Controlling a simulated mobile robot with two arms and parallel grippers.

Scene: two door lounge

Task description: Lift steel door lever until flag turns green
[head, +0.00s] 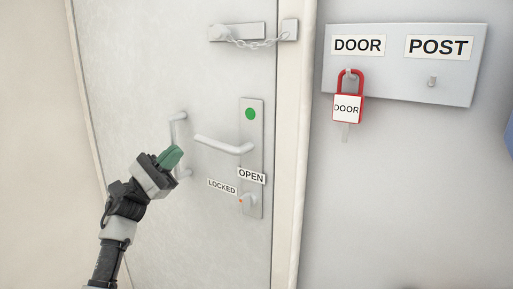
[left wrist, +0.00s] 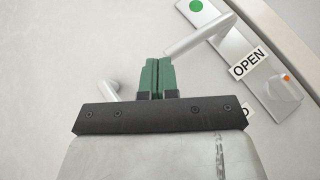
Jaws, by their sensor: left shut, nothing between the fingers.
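The steel door lever (head: 225,146) sticks out to the left from a tall steel plate (head: 254,165) on the door. Above it on the plate, the round flag (head: 250,114) is green. My left gripper (head: 172,157) is shut and empty, its green fingers to the left of the lever's free end and in front of the pull handle. In the left wrist view the shut fingertips (left wrist: 157,62) are close to the free end of the lever (left wrist: 200,36); I cannot tell if they touch. The green flag (left wrist: 196,6) also shows there. My right gripper is not in view.
A vertical pull handle (head: 182,122) is left of the plate. A small turn knob (head: 247,200) sits below the lever near LOCKED and OPEN labels. A door chain (head: 250,42) spans door and frame above. A red padlock (head: 348,104) hangs on a board (head: 398,84) to the right.

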